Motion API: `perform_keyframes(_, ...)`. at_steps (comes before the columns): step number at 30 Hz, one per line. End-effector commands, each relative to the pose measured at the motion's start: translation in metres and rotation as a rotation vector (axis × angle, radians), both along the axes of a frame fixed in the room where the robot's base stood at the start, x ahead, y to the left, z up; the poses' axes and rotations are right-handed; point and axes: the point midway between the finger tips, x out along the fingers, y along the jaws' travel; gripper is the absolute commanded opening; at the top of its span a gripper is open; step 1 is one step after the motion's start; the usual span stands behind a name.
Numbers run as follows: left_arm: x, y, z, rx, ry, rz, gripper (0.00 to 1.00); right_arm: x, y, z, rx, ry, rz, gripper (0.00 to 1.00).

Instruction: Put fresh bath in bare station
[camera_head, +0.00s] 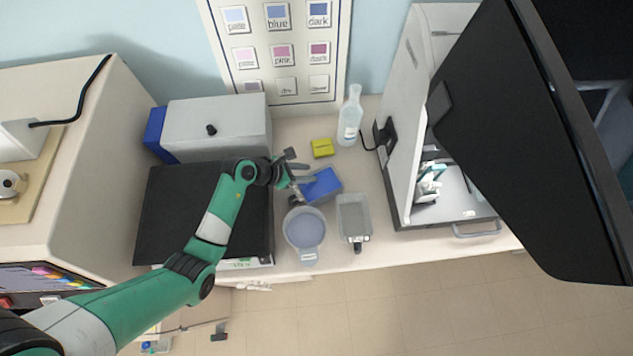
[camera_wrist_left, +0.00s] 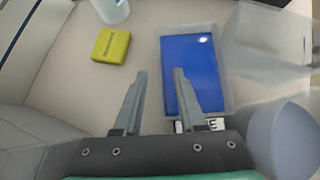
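A rectangular bath of deep blue (camera_head: 322,185) stands on the bench, and it also shows in the left wrist view (camera_wrist_left: 190,75) with a white label at its near end. My left gripper (camera_head: 303,180) is at its left side. In the left wrist view the gripper (camera_wrist_left: 160,76) has its fingers apart with nothing held; one fingertip overlaps the blue, the other is left of the bath. I cannot tell whether it touches. A round tub of pale violet liquid (camera_head: 304,229) and a clear rectangular tray (camera_head: 354,215) stand nearer the front edge. My right gripper is out of view.
A yellow block (camera_head: 322,148) and a clear bottle (camera_head: 350,117) stand behind the bath. A black slab (camera_head: 190,210) and a grey box (camera_head: 220,128) are at left. A white-walled unit (camera_head: 404,130) is at right. A colour chart (camera_head: 280,50) hangs behind.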

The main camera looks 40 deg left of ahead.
Motion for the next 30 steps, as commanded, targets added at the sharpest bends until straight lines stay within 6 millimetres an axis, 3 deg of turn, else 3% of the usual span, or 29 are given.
perform_keyframes(3,0.01,-0.0041,-0.0135,0.0,0.001,-0.001,0.4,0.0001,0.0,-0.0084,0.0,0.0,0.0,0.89)
perform_keyframes(11,0.0122,-0.0047,-0.0134,0.001,0.0,0.001,0.38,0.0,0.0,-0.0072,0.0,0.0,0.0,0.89)
perform_keyframes(15,0.012,-0.0046,-0.0133,0.001,0.0,0.001,0.13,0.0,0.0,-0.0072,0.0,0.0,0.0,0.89)
perform_keyframes(18,0.012,-0.0046,-0.0134,0.001,0.0,0.001,0.0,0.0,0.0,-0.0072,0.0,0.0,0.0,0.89)
perform_keyframes(30,0.0119,-0.0045,-0.0133,0.001,0.0,0.001,0.0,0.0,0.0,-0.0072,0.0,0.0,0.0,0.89)
